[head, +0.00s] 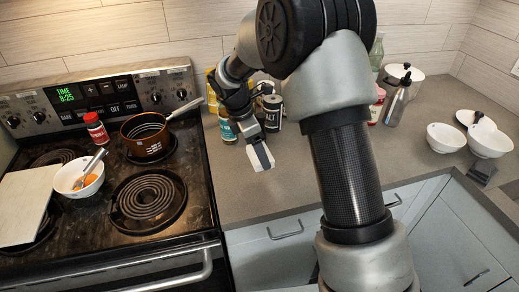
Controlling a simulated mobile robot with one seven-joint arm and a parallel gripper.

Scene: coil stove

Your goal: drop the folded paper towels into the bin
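My gripper (260,156) hangs over the grey counter to the right of the stove, in front of several bottles and jars. Its pale end points down toward the counter. I cannot tell whether its fingers are open or shut, or whether part of the pale shape is something held. I cannot make out any folded paper towels for certain. A flat cream slab (26,205) lies on the left of the stove; it looks like a board. No bin is in view. My arm hides the middle of the counter.
The coil stove (150,196) holds a pan (146,138), a white bowl with a utensil (79,178) and a red-labelled bottle (97,129). White bowls (446,138) and a dark grey item (481,172) sit at the right. The front counter (234,194) is clear.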

